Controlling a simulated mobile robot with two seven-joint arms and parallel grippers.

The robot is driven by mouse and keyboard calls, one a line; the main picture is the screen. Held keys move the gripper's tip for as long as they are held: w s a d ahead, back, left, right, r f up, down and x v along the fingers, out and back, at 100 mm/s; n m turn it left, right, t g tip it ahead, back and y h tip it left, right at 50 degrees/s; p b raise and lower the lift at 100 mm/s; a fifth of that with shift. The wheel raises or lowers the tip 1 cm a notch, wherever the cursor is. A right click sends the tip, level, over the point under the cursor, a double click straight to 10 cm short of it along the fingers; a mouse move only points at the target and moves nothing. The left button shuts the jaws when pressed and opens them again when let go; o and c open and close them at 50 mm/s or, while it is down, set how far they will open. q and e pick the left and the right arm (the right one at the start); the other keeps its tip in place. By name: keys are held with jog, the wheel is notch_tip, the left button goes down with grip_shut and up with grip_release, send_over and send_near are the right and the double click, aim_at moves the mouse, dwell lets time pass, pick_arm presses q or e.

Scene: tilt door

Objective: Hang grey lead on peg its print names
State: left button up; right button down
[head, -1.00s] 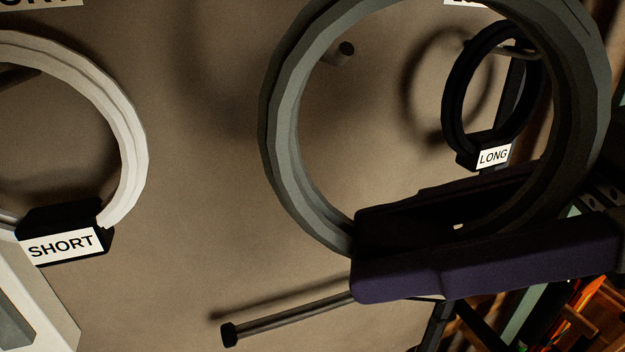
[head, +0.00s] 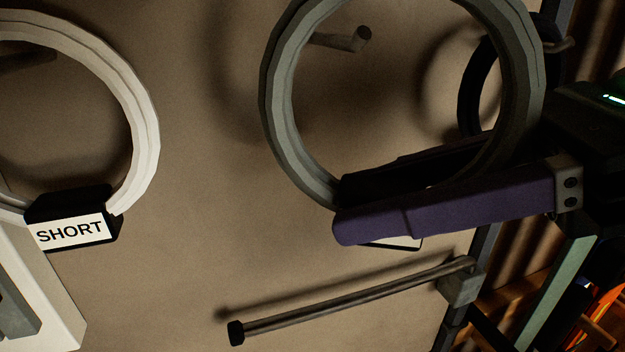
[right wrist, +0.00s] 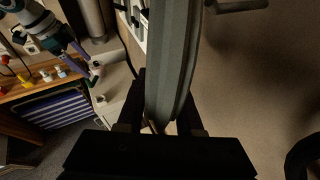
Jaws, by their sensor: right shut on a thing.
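The grey lead (head: 278,110) is a thick coiled ring, held up in front of the brown board. My right gripper (head: 345,210), with purple fingers, is shut on its lower part. The lead also shows in the right wrist view (right wrist: 172,60). A white label edge (head: 400,243) shows below the fingers; its print is hidden. A short empty peg (head: 345,40) shows through the ring, behind it. A longer empty peg (head: 350,300) sticks out below. What looks like my left gripper (right wrist: 78,50) is small in the right wrist view; its jaws are unclear.
A white lead (head: 148,130) with a SHORT tag (head: 70,232) hangs at left. A black lead (head: 470,100) hangs at right, partly behind the grey lead and my gripper. Bare board (head: 210,170) lies between the white and grey leads.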

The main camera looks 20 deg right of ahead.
aim_at(364, 174)
jog(key=shift+w, duration=0.4)
jog(key=shift+w+f+b, duration=0.1)
jog(key=shift+w+b, duration=0.2)
jog(key=shift+w, duration=0.2)
dwell(0.4)
jog(key=shift+w, duration=0.1)
jog(key=shift+w+a+b, duration=0.1)
jog(key=shift+w+b, duration=0.1)
jog(key=shift+b, duration=0.15)
dwell(0.4)
jog(key=shift+w, duration=0.35)
jog(key=shift+w, duration=0.15)
jog(key=shift+w, duration=0.15)
jog(key=shift+w+b, duration=0.1)
jog(key=shift+b, duration=0.2)
